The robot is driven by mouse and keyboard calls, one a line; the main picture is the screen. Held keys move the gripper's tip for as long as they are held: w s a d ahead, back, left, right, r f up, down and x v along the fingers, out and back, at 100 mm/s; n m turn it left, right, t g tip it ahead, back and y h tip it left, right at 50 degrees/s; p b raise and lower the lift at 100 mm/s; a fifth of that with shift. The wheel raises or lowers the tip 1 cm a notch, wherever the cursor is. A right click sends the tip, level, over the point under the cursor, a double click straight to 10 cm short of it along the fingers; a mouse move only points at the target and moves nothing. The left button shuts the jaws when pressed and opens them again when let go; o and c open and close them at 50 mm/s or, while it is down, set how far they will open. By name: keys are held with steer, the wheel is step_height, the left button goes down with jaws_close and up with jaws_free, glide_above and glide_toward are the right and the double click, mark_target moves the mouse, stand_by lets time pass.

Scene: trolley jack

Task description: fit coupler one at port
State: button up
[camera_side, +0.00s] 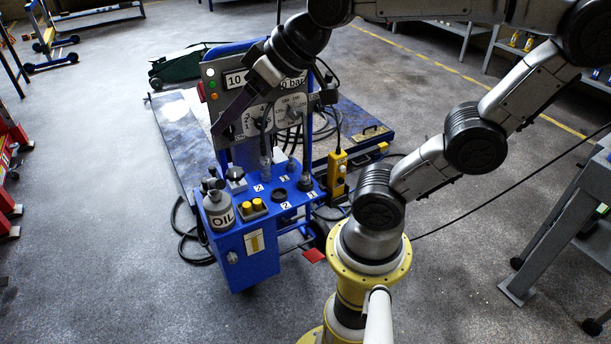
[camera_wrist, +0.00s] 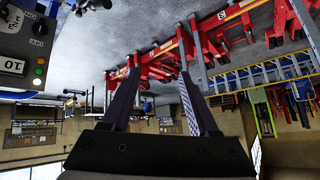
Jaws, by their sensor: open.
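My gripper (camera_side: 224,127) hangs in front of the upright grey panel (camera_side: 216,88) of the blue cart in the side view, its fingers angled down to the left. In the wrist view the two fingers (camera_wrist: 158,73) are spread apart with nothing between them. Numbered labels mark the cart's blue top (camera_side: 268,212). A dark upright fitting (camera_side: 306,181) stands at its right end and a dark ring (camera_side: 279,195) lies near its middle. A hose-end fitting (camera_side: 265,160) stands near the panel. I cannot tell which of these is coupler one or the port.
A grey OIL can (camera_side: 219,211) and a yellow-capped block (camera_side: 253,207) stand at the cart's front left. A yellow box (camera_side: 337,175) stands right of the cart. Hoses and a blue-edged platform lie behind. The panel's corner (camera_wrist: 28,45) also shows in the wrist view.

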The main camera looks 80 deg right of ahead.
mark_target(305, 168)
steer(key=w+d+r+m+t+h, duration=0.1)
steer(key=w+d+m+t, duration=0.1)
steer(key=w, duration=0.4)
steer(key=w+d+r+m+t+h, duration=0.1)
steer(key=w+d+r+m+t, duration=0.1)
steer(key=w, duration=0.3)
steer(key=d+f+m+g+h, duration=0.3)
steer(key=d+m+h, duration=0.8)
steer(key=d, duration=0.9)
steer(key=s+d+f+m+g+h, duration=0.25)
steer(key=s+d+g+h, duration=0.35)
steer(key=s+g, duration=0.45)
step_height(305, 168, down, 42)
steer(key=t, duration=0.1)
steer(key=d, duration=1.3)
steer(key=shift+s+d+f, duration=0.25)
steer(key=shift+d+f, duration=0.05)
steer(key=shift+d, duration=0.05)
